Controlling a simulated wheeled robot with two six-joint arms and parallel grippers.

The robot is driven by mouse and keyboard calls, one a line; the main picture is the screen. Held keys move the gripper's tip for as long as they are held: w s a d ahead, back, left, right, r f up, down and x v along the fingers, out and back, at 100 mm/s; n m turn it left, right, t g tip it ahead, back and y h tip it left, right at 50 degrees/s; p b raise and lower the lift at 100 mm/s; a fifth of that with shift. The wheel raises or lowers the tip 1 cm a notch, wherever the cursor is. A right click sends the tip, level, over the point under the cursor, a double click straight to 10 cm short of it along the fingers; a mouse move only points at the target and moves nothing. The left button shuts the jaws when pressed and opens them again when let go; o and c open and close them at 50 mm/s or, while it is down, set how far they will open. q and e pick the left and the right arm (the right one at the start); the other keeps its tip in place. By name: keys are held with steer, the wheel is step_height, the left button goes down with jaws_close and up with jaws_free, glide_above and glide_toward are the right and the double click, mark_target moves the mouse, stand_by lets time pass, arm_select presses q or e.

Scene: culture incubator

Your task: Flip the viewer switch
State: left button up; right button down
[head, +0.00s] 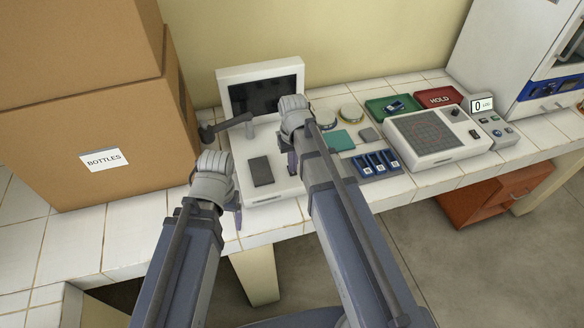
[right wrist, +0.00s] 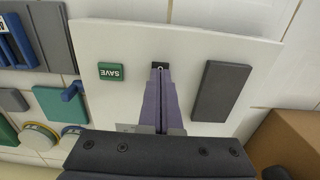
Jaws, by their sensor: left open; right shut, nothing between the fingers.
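The viewer (head: 228,82) is a white unit with a dark upright screen and a flat white base. In the right wrist view its base (right wrist: 120,35) carries a green SAVE button (right wrist: 111,72), a dark grey pad (right wrist: 219,92) and a small black switch (right wrist: 159,66). My right gripper (right wrist: 160,78) is shut and empty, with its fingertips right at the switch; I cannot tell if they touch. It also shows over the base in the head view (head: 292,162). The switch is hidden there. My left gripper (head: 238,205) is open near the base's left front edge.
Cardboard boxes (head: 95,125) stand on the left. A dark arm-like part (head: 226,124) sits left of the screen. Right of the viewer are a teal block (head: 341,140), a blue rack (head: 377,163), green (head: 380,106) and red HOLD (head: 452,99) trays, and a white gridded device (head: 407,125).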

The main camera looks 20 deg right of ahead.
step_height(320, 180, up, 6)
steer(key=p, duration=0.5)
steer(key=shift+r+p, duration=0.15)
steer(key=shift+p, duration=0.2)
steer(key=s+a+n+h, duration=0.1)
steer(key=s+a+n, duration=0.2)
steer(key=s+a, duration=0.7)
steer(key=s+b, duration=0.1)
steer(key=s, duration=0.3)
steer(key=shift+s+a+f, duration=0.2)
steer(key=shift+a+f, duration=0.05)
steer(key=shift+f, duration=0.15)
